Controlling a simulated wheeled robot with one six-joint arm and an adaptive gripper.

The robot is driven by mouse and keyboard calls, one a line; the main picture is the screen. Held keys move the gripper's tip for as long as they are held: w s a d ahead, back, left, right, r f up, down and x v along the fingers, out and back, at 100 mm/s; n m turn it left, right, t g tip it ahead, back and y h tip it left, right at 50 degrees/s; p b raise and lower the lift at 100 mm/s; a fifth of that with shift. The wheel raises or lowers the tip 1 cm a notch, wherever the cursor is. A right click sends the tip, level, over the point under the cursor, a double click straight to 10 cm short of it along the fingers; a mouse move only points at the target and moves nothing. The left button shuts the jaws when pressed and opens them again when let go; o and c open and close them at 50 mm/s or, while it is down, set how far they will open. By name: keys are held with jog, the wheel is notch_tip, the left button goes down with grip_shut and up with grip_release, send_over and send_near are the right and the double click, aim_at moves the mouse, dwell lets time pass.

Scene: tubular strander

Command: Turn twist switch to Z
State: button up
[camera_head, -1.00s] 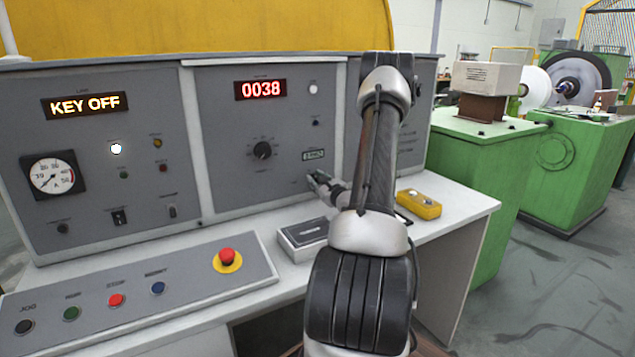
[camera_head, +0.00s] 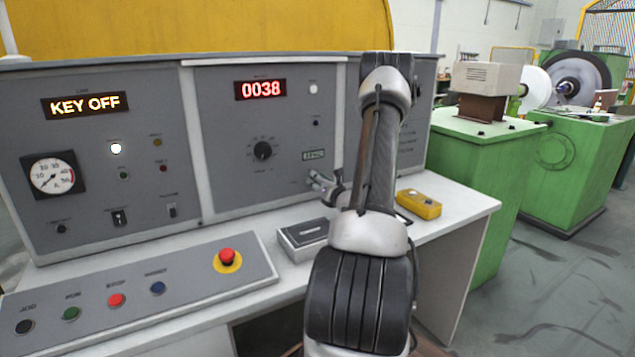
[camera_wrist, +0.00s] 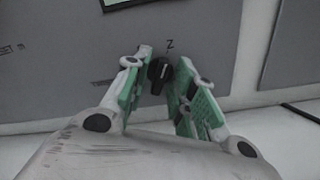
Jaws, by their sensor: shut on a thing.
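The twist switch (camera_wrist: 158,75) is a small black knob on the grey panel in the wrist view. A letter Z (camera_wrist: 170,44) is printed above it, slightly to the right; another label at its left is only partly readable. My gripper (camera_wrist: 162,72) has its green-padded fingers on both sides of the knob and is shut on it. A pale mark shows on the knob, but its exact pointing is hard to tell. In the head view my gripper (camera_head: 318,182) is at the panel's lower right, and the switch is hidden there.
A grey box (camera_head: 303,233) and a yellow device (camera_head: 419,204) lie on the white desk near my arm. A sloped button console (camera_head: 130,290) with a red emergency button (camera_head: 227,256) is at the left. Displays read KEY OFF (camera_head: 85,104) and 0038 (camera_head: 261,90).

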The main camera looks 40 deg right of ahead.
jog(key=shift+m, duration=0.5)
jog(key=o, duration=0.7)
jog(key=shift+c, duration=0.2)
jog(key=shift+s, duration=0.1)
jog(key=v, duration=1.1)
jog(key=shift+s+a, duration=0.2)
jog(key=shift+s, duration=0.2)
